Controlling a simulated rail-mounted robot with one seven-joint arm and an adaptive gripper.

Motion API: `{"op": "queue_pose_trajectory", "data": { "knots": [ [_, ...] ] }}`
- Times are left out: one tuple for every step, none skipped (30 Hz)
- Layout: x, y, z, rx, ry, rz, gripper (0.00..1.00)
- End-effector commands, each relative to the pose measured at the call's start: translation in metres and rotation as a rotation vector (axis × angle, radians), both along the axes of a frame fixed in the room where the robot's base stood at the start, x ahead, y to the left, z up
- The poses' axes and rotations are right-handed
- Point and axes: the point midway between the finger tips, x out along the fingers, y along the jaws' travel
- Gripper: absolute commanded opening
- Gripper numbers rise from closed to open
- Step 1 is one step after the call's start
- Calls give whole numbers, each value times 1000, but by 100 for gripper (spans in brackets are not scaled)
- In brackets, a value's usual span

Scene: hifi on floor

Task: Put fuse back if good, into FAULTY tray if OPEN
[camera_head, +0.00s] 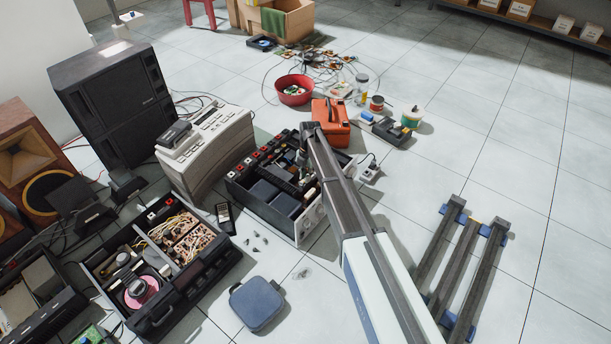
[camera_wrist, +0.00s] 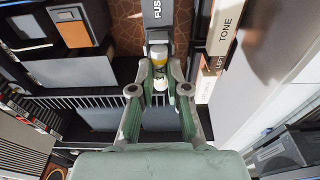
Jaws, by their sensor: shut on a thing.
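In the wrist view, my gripper (camera_wrist: 160,88) is shut on a small fuse (camera_wrist: 159,67) with a yellowish band and pale end. The fuse is in line with a dark holder (camera_wrist: 157,38) whose label begins "FUS". I cannot tell whether the fuse touches the holder or sits in it. In the head view, my arm reaches over the open black amplifier chassis (camera_head: 265,206), and the arm and chassis parts hide the fingertips and fuse. No tray can be read as FAULTY in either view.
A handheld meter (camera_head: 225,218) lies left of the chassis. Another open unit (camera_head: 190,290) and a blue case (camera_head: 257,304) are in front. An orange toolbox (camera_head: 331,122) and red bowl (camera_head: 294,90) stand behind.

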Motion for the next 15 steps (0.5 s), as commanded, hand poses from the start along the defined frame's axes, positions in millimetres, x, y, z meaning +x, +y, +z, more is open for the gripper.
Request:
{"op": "queue_pose_trajectory", "data": {
  "knots": [
    [0, 0, -1, 0, 0, 0, 0],
    [0, 0, -1, 0, 0, 0, 0],
    [0, 0, -1, 0, 0, 0, 0],
    [0, 0, -2, 0, 0, 0, 0],
    [0, 0, -2, 0, 0, 0, 0],
    [0, 0, -3, 0, 0, 0, 0],
    [0, 0, -3, 0, 0, 0, 0],
    [0, 0, -3, 0, 0, 0, 0],
    [0, 0, -4, 0, 0, 0, 0],
    [0, 0, -4, 0, 0, 0, 0],
    [0, 0, -4, 0, 0, 0, 0],
    [0, 0, -5, 0, 0, 0, 0],
    [0, 0, -5, 0, 0, 0, 0],
    [0, 0, -5, 0, 0, 0, 0],
    [0, 0, -6, 0, 0, 0, 0]
  ]
}}
